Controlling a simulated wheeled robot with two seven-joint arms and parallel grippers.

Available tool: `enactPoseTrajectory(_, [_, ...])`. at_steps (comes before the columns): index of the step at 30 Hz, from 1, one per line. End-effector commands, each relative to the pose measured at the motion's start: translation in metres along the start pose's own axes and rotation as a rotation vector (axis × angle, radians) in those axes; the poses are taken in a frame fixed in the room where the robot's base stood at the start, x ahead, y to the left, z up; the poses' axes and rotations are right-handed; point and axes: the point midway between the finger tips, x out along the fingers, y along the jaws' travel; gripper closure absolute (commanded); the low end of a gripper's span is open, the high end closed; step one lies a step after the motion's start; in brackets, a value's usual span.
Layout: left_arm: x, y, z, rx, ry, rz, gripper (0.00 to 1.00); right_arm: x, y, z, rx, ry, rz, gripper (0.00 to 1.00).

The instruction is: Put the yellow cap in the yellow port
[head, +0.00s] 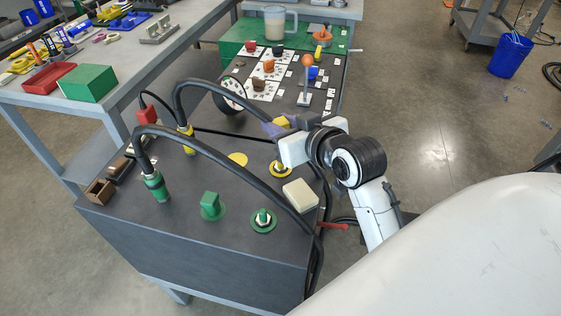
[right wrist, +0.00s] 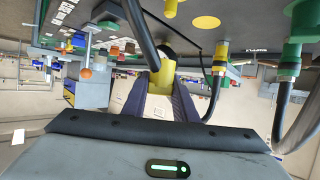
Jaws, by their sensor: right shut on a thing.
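The yellow cap (head: 282,121) is between the fingers of my right gripper (head: 276,127), above the dark cart top. The right wrist view also shows this yellow cap (right wrist: 162,76) pinched between the two fingers (right wrist: 162,92). The yellow port (head: 281,169) is a fitting on a yellow ring, below and nearer than the gripper in the head view. Part of the yellow port (right wrist: 171,8) shows at the top edge of the right wrist view. The cap is apart from the port. My left gripper is out of view.
A flat yellow disc (head: 238,159) lies left of the port. A yellow hose connector (head: 187,138) and a green hose connector (head: 156,187) stand farther left, with black hoses arching over the cart. A green cap (head: 211,206), green port (head: 262,220) and cream block (head: 300,195) are nearer.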

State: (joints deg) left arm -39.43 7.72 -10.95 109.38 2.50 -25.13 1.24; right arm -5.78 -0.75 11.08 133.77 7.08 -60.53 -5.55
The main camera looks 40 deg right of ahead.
Motion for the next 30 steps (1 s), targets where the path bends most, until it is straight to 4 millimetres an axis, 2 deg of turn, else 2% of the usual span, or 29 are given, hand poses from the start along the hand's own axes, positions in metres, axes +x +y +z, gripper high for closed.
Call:
enactPoseTrajectory(1, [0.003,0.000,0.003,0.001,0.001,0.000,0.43,0.005,0.000,0.015,0.002,-0.010,0.001,0.95])
enactPoseTrajectory(4, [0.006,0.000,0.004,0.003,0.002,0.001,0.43,0.012,0.000,0.033,0.001,-0.009,0.000,0.95])
enactPoseTrajectory(11, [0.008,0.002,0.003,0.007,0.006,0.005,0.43,0.021,0.000,0.053,0.000,-0.005,-0.001,0.95])
enactPoseTrajectory(16, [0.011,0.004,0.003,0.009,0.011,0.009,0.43,0.031,0.000,0.077,-0.001,-0.007,0.000,0.95])
enactPoseTrajectory(29, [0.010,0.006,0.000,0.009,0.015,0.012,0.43,0.034,0.000,0.084,-0.002,-0.004,-0.001,0.95])
enactPoseTrajectory(30, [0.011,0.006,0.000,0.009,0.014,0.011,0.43,0.034,0.000,0.084,-0.002,-0.004,-0.001,0.71])
